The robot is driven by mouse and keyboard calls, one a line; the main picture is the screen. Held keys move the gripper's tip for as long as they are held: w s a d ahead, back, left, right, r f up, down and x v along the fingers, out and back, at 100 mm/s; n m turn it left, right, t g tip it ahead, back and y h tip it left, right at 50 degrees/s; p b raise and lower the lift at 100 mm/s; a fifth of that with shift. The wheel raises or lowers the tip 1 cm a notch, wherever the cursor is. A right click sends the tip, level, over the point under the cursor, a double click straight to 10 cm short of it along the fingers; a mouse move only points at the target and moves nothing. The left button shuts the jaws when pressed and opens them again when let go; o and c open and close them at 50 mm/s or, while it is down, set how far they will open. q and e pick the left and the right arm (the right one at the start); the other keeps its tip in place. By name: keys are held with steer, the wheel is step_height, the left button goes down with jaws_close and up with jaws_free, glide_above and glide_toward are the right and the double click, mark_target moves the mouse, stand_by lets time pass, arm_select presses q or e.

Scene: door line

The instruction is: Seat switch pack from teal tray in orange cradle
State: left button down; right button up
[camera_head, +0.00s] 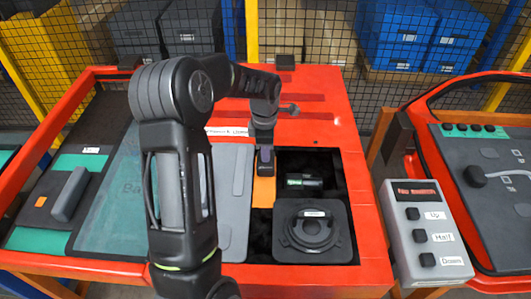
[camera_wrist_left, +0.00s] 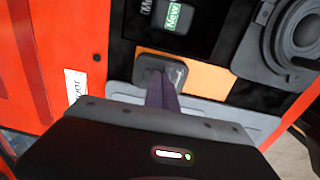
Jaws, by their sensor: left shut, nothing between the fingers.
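My left gripper (camera_head: 265,168) is over the orange area (camera_head: 264,192), which I take for the cradle. Its dark fingers (camera_wrist_left: 162,98) are shut together and empty. A small dark grey rounded piece (camera_wrist_left: 150,62) lies at the fingertips, at one end of the orange surface (camera_wrist_left: 205,76). I cannot tell whether it is the switch pack or whether the fingers touch it. A black block with a green "New" label (camera_head: 303,182) lies in the black recess beside it. Teal surfaces (camera_head: 38,240) show at far left; I cannot make out a teal tray for certain. My right gripper is out of view.
A dark square holder with a round ring (camera_head: 312,232) stands just right of the orange area. A grey panel (camera_head: 235,200) lies left of it. The red table rim (camera_head: 375,250) surrounds the recess. A button box (camera_head: 425,235) stands at right.

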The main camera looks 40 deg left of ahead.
arm_select(q)
steer(key=shift+f+b, duration=0.4)
steer(key=shift+f, duration=0.15)
stand_by(0.6)
stand_by(0.4)
steer(key=shift+s+r+p, duration=0.15)
steer(key=shift+r+p, duration=2)
steer(key=shift+r, duration=1.45)
steer(key=shift+r, duration=0.25)
step_height(320, 180, up, 7)
steer(key=b, duration=0.1)
steer(key=shift+b, duration=0.3)
steer(key=shift+s+d, duration=0.1)
